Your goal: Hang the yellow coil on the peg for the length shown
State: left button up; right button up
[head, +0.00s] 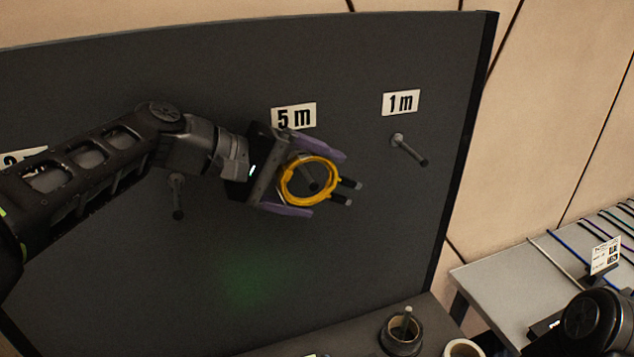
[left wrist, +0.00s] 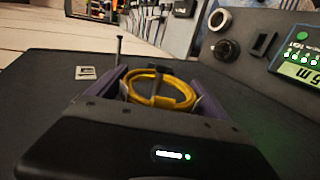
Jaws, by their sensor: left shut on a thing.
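The yellow coil (head: 284,190) is a ring of cable with two dark plugs (head: 346,190). My left gripper (head: 318,182) is shut on it, in front of the dark board below the "5 m" label (head: 294,116). The peg (head: 308,174) under that label shows inside the ring's opening; I cannot tell whether the ring is around it or only in front. The coil also shows between the fingers in the left wrist view (left wrist: 165,102). A display (left wrist: 300,72) there reads 5 m, upside down. My right gripper is out of view.
Another empty peg (head: 177,195) is to the left, beneath my left arm. A dark spool (head: 401,338) stands below the board. A grey table (head: 510,283) with cables is at the right.

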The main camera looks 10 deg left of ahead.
pick_arm(q)
jog(key=shift+w+a+r, duration=0.1)
jog(key=shift+w+a, duration=0.15)
jog(key=shift+w, duration=0.05)
jog(key=shift+f+b, duration=0.8)
jog(key=shift+f, duration=0.2)
jog(key=o, duration=1.4)
jog(key=shift+o, duration=0.2)
jog(key=b+v, duration=0.1)
jog(key=v, duration=0.6)
jog(key=shift+s+a+r, duration=0.2)
jog(key=shift+s+a, duration=0.05)
